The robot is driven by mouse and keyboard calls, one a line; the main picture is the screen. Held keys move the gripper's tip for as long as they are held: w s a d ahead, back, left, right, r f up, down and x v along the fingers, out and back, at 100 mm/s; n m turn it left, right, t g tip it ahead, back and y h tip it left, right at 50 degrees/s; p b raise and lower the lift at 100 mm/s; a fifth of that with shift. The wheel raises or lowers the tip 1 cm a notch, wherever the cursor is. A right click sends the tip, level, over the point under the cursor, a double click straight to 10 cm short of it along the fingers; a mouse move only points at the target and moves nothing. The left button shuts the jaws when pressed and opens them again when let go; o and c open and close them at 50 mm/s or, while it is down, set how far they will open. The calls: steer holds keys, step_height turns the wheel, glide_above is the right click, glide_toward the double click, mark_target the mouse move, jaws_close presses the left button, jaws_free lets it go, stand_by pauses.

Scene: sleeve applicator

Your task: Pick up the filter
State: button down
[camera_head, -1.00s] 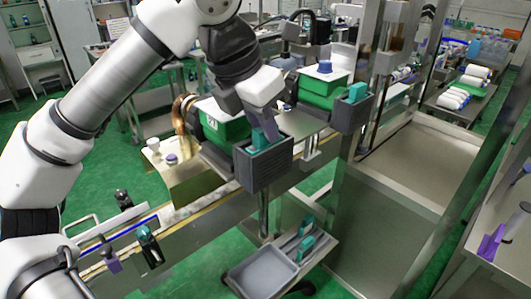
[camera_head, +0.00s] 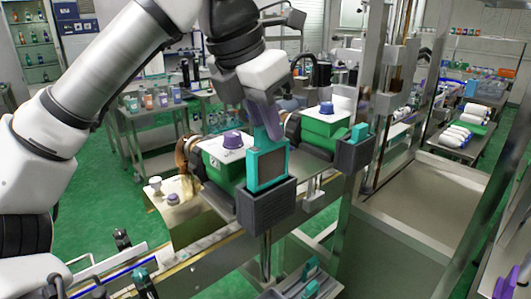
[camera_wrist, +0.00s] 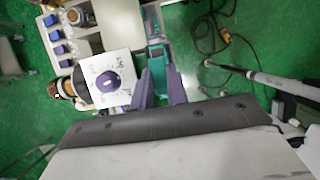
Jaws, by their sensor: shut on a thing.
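The filter (camera_head: 267,168) is a teal frame with a dark grey panel. In the head view it stands upright, mostly raised out of a dark grey slotted holder (camera_head: 266,208); its lower edge is at or just inside the holder's top. My gripper (camera_head: 264,126) has purple fingers and is shut on the filter's teal top from above. In the wrist view the purple fingers (camera_wrist: 158,92) close on either side of the teal filter top (camera_wrist: 159,78). The holder's inside is hidden.
A green machine with a purple knob (camera_head: 232,140) stands just left of the holder. A second green unit (camera_head: 325,125) and another grey holder with a teal filter (camera_head: 352,150) are to the right. A metal post (camera_head: 378,85) rises behind. A tray with teal parts (camera_head: 305,282) is below.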

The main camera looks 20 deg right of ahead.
step_height(320, 180, up, 13)
steer(key=p, duration=0.2)
steer(key=shift+p, duration=0.35)
steer(key=shift+f, duration=0.1)
